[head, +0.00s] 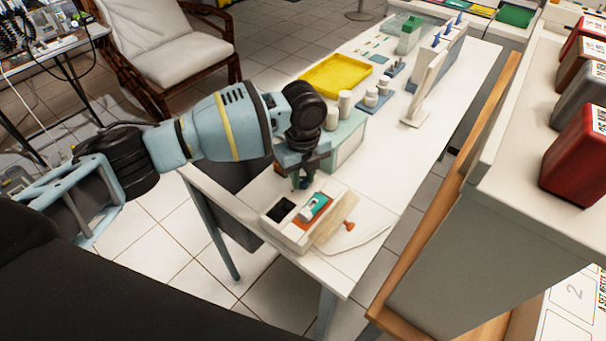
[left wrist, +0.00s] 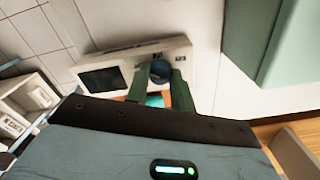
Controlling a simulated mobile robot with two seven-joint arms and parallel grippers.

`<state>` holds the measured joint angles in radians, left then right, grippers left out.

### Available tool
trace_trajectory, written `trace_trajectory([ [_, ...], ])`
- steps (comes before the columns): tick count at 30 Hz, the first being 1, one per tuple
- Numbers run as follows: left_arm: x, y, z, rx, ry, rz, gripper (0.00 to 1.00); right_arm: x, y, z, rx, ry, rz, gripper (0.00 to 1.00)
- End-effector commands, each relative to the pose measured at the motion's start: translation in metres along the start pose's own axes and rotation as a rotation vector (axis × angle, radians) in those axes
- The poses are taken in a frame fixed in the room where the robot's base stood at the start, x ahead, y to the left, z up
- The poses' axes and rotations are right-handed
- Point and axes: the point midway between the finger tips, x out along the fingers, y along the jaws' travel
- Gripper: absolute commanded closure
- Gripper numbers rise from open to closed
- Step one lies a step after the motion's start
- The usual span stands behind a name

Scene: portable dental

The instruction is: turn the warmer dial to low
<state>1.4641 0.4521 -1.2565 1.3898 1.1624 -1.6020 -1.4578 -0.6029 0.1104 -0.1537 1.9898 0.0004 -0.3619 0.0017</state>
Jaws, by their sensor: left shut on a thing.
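The warmer is a cream box (head: 282,236) near the front end of the long white table, with a dark square recess in its top. It also shows in the left wrist view (left wrist: 120,59). Its dial is a round dark blue knob (left wrist: 160,70) on the box. My left gripper (head: 304,183) is over the far side of the warmer, pointing down. In the left wrist view its two green fingers (left wrist: 159,77) stand on either side of the dial and are shut on it. The dial's marks and pointer cannot be read. My right gripper is in neither view.
A pale green box (head: 349,142) with white jars stands just behind the gripper. A yellow tray (head: 336,75) and a small rack of jars (head: 376,94) lie farther back. A tan board (head: 333,226) and a cord are right of the warmer.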

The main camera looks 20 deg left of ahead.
Motion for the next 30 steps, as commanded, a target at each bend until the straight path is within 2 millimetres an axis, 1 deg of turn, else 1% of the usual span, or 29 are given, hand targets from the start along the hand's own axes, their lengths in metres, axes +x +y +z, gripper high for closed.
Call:
trace_trajectory([
  [5,-0.0005,0.0000,-0.0002,0.058,0.001,0.001,0.99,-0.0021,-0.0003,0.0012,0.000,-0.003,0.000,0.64],
  [11,-0.0005,-0.0001,-0.0003,0.194,0.002,0.000,0.99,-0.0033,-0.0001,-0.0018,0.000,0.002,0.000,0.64],
  [30,0.0005,-0.0002,-0.0004,0.774,0.003,0.000,0.99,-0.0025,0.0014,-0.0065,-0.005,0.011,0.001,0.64],
])
